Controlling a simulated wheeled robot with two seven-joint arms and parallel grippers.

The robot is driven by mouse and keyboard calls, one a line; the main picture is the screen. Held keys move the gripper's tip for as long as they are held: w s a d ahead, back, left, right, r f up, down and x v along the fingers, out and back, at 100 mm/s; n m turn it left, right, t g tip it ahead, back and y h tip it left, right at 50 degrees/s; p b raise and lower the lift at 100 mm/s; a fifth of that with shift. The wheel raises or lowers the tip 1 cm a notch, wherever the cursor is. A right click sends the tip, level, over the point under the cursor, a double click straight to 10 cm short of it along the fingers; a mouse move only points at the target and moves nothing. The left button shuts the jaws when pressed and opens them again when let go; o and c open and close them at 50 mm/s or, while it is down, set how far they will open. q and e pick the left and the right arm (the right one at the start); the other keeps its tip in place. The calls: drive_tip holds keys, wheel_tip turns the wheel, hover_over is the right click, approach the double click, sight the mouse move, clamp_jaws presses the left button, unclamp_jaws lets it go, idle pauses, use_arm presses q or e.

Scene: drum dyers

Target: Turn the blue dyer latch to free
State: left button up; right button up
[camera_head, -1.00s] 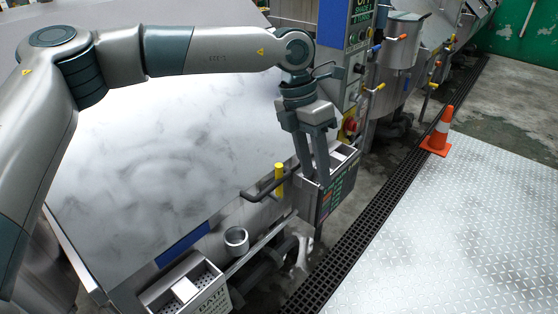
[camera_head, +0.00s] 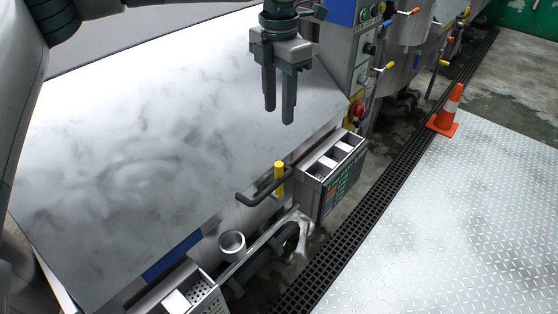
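A dyer with a large pale metal top (camera_head: 150,140) fills the left and middle. A blue strip (camera_head: 172,255) runs along its front edge. At its front right edge stands a yellow upright peg (camera_head: 279,176) beside a dark bent handle (camera_head: 250,200); I cannot tell for certain which of these is the latch. My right gripper is not in view.
A box with open compartments and a dark panel (camera_head: 340,185) is right of the peg. A metal cup (camera_head: 231,243) and a perforated tray (camera_head: 203,293) are below it. A floor grate (camera_head: 330,255), an orange cone (camera_head: 444,118) and clear tread plate (camera_head: 460,220) lie right.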

sight(279, 161)
use_arm(q)
wheel_tip(279, 161, down, 17)
drive_tip(key=p, duration=0.7)
drive_tip(key=shift+w+r, duration=0.1)
drive_tip(key=shift+r, duration=0.1)
drive_tip(key=shift+f+p, duration=0.35)
drive_tip(key=shift+f, duration=0.1)
clamp_jaws()
